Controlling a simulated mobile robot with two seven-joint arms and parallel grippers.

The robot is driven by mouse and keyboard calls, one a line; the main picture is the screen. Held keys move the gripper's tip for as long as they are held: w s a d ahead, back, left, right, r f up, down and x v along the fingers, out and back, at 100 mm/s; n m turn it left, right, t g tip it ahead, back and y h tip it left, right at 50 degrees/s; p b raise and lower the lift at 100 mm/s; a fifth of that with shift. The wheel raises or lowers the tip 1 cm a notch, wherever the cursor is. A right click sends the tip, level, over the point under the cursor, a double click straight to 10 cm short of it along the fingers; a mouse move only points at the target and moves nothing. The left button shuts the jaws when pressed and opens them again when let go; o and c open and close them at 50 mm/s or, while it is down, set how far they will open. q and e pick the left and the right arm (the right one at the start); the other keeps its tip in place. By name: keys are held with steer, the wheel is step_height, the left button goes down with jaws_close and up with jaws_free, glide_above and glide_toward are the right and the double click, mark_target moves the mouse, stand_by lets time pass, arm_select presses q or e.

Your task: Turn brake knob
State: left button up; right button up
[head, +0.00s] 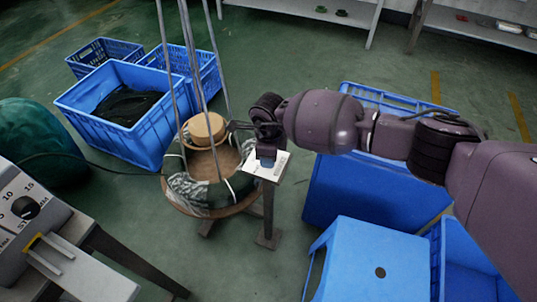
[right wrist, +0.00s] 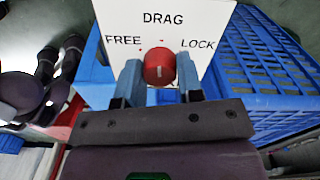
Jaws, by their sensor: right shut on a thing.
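The red brake knob (right wrist: 160,67) sits on a white panel (right wrist: 162,18) marked DRAG, with FREE at the left and LOCK at the right. My right gripper (right wrist: 160,76) has one blue-grey finger on each side of the knob and is shut on it. The knob shows a small pale mark on its face. In the head view, my right gripper (head: 266,155) is at the white panel (head: 279,165) on top of a thin post; the knob is hidden there. My left gripper is not in view.
Left of the post stands a round wooden reel stand (head: 228,208) with a wrapped coil and slanting rods. A blue crate (head: 150,146) holds black coils. A blue stool (head: 375,255) and more blue crates stand at the right. A dial machine (head: 20,235) is at lower left.

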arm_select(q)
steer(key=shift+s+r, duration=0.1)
arm_select(e)
steer(key=shift+m, duration=0.6)
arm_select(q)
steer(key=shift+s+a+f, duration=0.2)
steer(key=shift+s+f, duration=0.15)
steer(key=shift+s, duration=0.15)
arm_select(e)
steer(key=shift+f, duration=0.1)
steer(key=o, duration=0.9)
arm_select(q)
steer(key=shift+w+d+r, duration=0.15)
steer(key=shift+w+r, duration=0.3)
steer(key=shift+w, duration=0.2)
arm_select(e)
steer(key=shift+o, duration=0.2)
